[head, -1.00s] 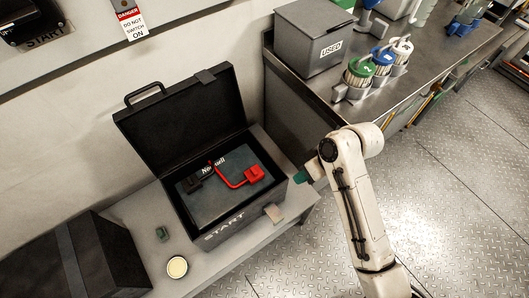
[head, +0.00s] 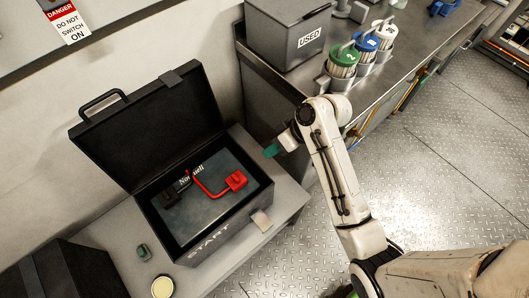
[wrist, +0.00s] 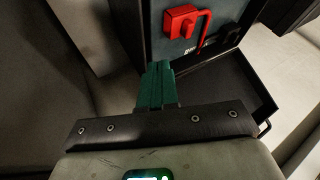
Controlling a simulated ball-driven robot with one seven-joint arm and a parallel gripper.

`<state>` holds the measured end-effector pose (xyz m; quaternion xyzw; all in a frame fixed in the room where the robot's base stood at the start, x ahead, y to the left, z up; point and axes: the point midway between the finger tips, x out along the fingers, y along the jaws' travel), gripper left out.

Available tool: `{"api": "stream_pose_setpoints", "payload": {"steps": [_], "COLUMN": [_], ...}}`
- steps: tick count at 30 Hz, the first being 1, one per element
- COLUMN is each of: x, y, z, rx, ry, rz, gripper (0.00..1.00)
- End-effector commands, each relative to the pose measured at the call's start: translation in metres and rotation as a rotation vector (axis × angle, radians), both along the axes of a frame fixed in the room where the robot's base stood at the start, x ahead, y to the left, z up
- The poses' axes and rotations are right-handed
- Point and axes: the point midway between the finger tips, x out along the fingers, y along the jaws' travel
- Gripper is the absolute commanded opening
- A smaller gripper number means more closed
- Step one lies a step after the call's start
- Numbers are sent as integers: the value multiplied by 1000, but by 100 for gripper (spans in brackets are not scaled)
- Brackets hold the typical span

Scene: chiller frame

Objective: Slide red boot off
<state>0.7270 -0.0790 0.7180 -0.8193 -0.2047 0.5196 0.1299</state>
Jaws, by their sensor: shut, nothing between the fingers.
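The red boot (head: 236,180) sits on the battery (head: 207,208) inside the open black case marked START, at the end of a red lead. It also shows in the wrist view (wrist: 180,22), beyond my fingers. A black clamp or boot (head: 167,197) sits at the battery's left side. My gripper (head: 271,150) has green fingers, shut and empty, right of the case and apart from the red boot. In the wrist view the shut fingers (wrist: 157,84) point toward the case's side.
The case's raised lid (head: 150,125) stands behind the battery. A grey bin marked USED (head: 290,38) and lidded canisters (head: 343,62) stand on the steel bench at right. A small green block (head: 143,252) and a round pale tin (head: 162,287) lie left of the case.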

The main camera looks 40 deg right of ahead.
Motion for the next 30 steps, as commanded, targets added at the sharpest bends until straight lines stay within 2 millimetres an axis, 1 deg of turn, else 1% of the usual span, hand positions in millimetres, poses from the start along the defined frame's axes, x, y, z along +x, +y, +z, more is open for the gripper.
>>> {"api": "stream_pose_setpoints", "payload": {"steps": [1,12,16,21,24,30], "x": [3,30,29,30,30,30], "y": [5,39,59,74,77,78], "z": [-10,-67,-65,-65,-65,-65], "rx": [1,0,-2,-1,-1,-1], "ry": [4,2,1,1,1,0], "rz": [3,3,4,2,0,0], "gripper": [0,0,0,0,0,0]}}
